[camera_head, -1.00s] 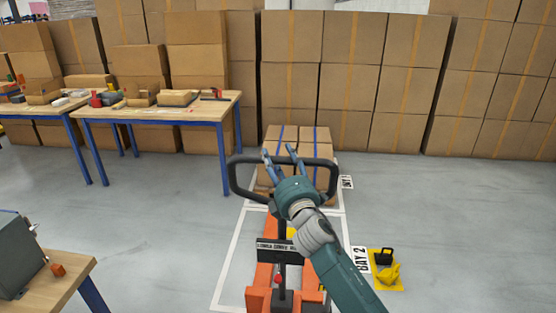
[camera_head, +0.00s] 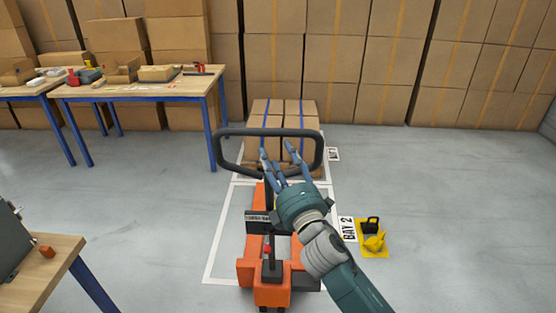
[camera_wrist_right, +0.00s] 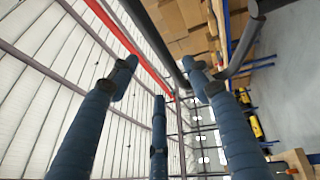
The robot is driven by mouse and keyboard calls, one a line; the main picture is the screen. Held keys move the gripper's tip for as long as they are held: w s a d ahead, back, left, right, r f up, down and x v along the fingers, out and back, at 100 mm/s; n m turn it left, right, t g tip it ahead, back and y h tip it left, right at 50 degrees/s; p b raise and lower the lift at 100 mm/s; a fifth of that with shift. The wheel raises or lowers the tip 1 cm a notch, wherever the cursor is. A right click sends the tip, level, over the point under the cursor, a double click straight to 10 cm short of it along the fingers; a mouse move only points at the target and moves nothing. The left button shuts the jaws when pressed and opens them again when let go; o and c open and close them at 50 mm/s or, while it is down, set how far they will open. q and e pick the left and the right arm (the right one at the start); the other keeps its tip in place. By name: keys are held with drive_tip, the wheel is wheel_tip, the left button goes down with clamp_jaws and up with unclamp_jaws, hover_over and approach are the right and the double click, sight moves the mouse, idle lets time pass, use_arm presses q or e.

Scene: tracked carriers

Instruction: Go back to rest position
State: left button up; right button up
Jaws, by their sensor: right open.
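My right gripper (camera_head: 279,158) is open and empty, its blue fingers spread and pointing away from me. In the head view it overlaps the lower part of the black loop handle (camera_head: 217,150) of an orange pallet truck (camera_head: 272,290). In the right wrist view the open fingers (camera_wrist_right: 160,90) show with nothing between them, and the dark handle bar (camera_wrist_right: 245,35) passes close by their tips. Whether a finger touches the handle I cannot tell. My left gripper is in neither view.
Strapped cartons (camera_head: 266,108) stand beyond the handle. A yellow mat (camera_head: 372,248) with a black and yellow item lies right of the BAY 2 sign (camera_head: 347,229). A workbench (camera_head: 150,90) stands back left, another table (camera_head: 60,262) front left. Grey floor at right is clear.

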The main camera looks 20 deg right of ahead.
drive_tip(key=shift+s, duration=0.2)
wheel_tip(320, 180, down, 26)
drive_tip(key=s+d+m+g+h, duration=0.1)
drive_tip(key=s+d+m+g, duration=0.15)
drive_tip(key=m+g, duration=0.2)
drive_tip(key=s+d+f+m+g, duration=0.1)
drive_tip(key=s+f+g, duration=0.1)
drive_tip(key=s+f, duration=0.35)
drive_tip(key=s+d+f+m+g, duration=0.1)
drive_tip(key=s+f+m+g, duration=0.1)
drive_tip(key=f, duration=0.7)
drive_tip(key=s+f+m+g, duration=0.1)
drive_tip(key=s+f, duration=0.2)
drive_tip(key=f, duration=0.5)
drive_tip(key=s+f+m+g, duration=0.3)
drive_tip(key=s+f, duration=0.5)
drive_tip(key=s, duration=0.7)
drive_tip(key=s+d+f+m+g, duration=0.1)
drive_tip(key=s+f+m+g, duration=0.2)
drive_tip(key=s+f, duration=0.5)
drive_tip(key=s+d+f+m+g, duration=0.1)
drive_tip(key=s+f+m+g, duration=0.2)
drive_tip(key=s, duration=1.9)
wheel_tip(320, 180, down, 5)
drive_tip(key=shift+s+r+h, duration=0.1)
drive_tip(key=shift+s+h, duration=0.1)
drive_tip(key=shift+h, duration=0.2)
drive_tip(key=shift+d+g, duration=0.1)
drive_tip(key=shift+g, duration=0.15)
